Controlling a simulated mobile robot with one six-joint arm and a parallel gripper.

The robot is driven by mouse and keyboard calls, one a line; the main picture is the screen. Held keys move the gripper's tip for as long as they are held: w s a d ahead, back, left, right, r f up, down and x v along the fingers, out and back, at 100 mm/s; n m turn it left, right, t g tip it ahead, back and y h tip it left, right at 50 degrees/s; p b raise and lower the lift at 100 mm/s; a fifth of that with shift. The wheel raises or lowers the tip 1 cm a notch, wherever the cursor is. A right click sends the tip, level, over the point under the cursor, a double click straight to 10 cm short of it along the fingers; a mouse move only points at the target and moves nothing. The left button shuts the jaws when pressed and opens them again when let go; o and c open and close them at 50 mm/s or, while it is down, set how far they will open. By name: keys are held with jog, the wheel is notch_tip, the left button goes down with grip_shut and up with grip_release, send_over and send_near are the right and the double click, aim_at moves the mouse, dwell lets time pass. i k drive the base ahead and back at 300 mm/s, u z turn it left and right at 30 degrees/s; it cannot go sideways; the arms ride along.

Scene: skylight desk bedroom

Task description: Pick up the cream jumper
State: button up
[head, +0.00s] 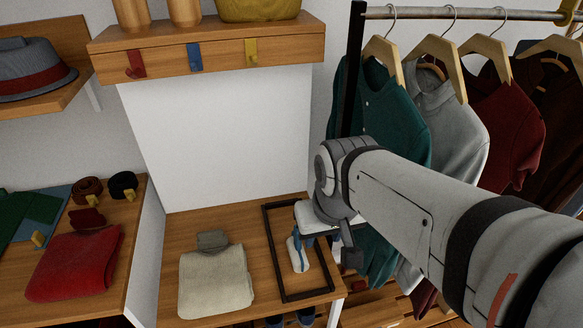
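A folded cream garment (216,283), which looks like the cream jumper, lies flat on the wooden surface at lower middle. A small grey-green folded part (212,240) shows at its far edge. My gripper (299,252) is to the right of the jumper, apart from it in the picture, over a black rectangular frame (267,240). My arm comes in from the right and hides part of the frame's right side.
A red folded garment (75,264) and rolled belts (87,190) lie on the left surface. Hanging clothes (385,115) fill the right under a rail (465,14). A shelf (205,50) with coloured hooks is above. Bare wood lies around the jumper.

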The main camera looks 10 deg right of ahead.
aim_at(216, 281)
jog(key=z, duration=0.05)
jog(key=k, duration=1.25)
jog(key=u, duration=0.7)
jog(key=i, duration=1.4)
jog(key=z, duration=0.25)
